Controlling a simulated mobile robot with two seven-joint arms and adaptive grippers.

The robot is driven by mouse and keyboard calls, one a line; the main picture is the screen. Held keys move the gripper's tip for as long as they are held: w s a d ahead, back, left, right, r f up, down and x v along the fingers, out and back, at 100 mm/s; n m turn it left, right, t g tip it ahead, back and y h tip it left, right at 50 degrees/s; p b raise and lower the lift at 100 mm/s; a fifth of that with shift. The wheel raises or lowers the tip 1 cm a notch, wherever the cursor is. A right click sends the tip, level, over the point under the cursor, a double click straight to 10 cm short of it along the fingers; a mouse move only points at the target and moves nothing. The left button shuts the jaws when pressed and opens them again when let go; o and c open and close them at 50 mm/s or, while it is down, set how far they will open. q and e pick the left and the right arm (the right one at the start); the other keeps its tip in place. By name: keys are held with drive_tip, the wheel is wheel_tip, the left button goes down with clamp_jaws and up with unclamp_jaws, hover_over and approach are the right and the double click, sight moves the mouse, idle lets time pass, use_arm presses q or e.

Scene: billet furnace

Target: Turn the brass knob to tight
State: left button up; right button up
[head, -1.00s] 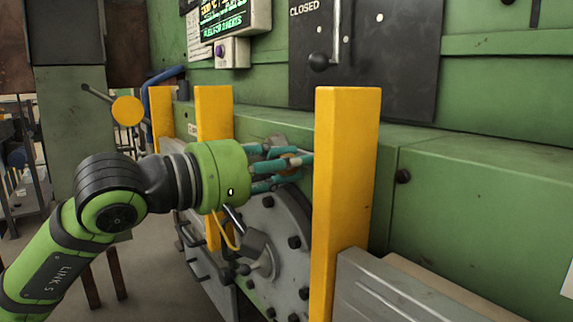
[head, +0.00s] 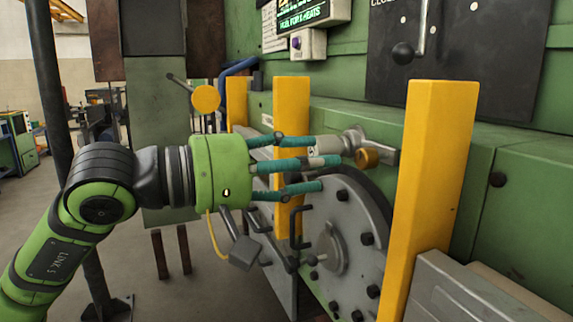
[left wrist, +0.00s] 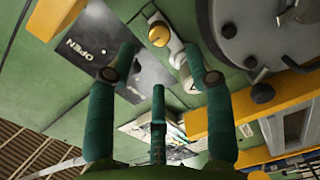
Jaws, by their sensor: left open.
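The small brass knob (head: 367,157) sits on a grey metal fitting (head: 384,156) beside the green furnace wall, just left of the near yellow post. My left gripper (head: 322,162), with teal fingers, is open and empty. Its fingertips point right towards the knob and stop a little short of it in the head view. In the left wrist view the knob (left wrist: 159,36) shows beyond the spread fingers (left wrist: 158,75), roughly between the upper two. No tight mark is readable on the fitting. My right gripper is out of view.
A near yellow post (head: 432,190) stands right of the knob, and another (head: 291,110) stands behind my left gripper. A grey bolted round flange (head: 345,245) lies below. A black plate with a lever (head: 425,40) is above. Open floor lies at left.

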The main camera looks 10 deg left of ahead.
use_arm(q)
drive_tip(key=v, duration=0.2)
drive_tip(key=shift+s+a, duration=0.25)
drive_tip(key=shift+a, duration=0.05)
